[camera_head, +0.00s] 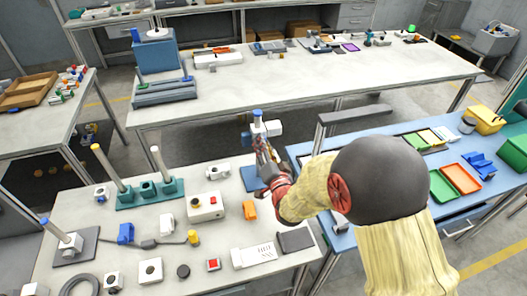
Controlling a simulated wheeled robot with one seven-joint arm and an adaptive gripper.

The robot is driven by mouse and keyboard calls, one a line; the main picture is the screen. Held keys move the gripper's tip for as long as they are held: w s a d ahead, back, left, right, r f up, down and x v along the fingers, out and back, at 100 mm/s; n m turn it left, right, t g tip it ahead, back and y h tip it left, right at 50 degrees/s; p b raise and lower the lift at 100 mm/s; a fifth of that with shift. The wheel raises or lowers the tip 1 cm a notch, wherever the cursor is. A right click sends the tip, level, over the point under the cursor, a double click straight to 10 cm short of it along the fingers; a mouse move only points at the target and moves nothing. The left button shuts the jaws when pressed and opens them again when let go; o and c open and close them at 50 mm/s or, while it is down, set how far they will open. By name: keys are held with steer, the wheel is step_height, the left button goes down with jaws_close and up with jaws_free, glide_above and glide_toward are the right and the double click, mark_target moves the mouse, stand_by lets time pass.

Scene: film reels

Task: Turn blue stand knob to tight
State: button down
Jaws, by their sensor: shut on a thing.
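The blue stand (250,178) stands at the back right corner of the front white bench. Its upright post has a blue cap (257,113) on top, with a white block (275,127) to the right and a small blue part (246,135) to the left. My gripper (262,149) is at the post, below the cap and above the base, with its fingers shut. What lies between the fingers is largely hidden; it appears to be the stand's knob. The knob's turn angle cannot be read.
A green stand (150,194) with two tilted posts, a white box with a red button (205,207) and an orange block (249,210) share the bench. A blue bench with trays (460,178) is at the right. A long white table (300,84) lies behind, across a floor gap.

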steer(key=shift+m+b, duration=1.35)
steer(key=shift+m, duration=0.35)
steer(key=c, duration=1.5)
jaws_free()
steer(key=shift+c, duration=0.2)
steer(key=shift+o, duration=0.2)
steer(key=v, duration=1.2)
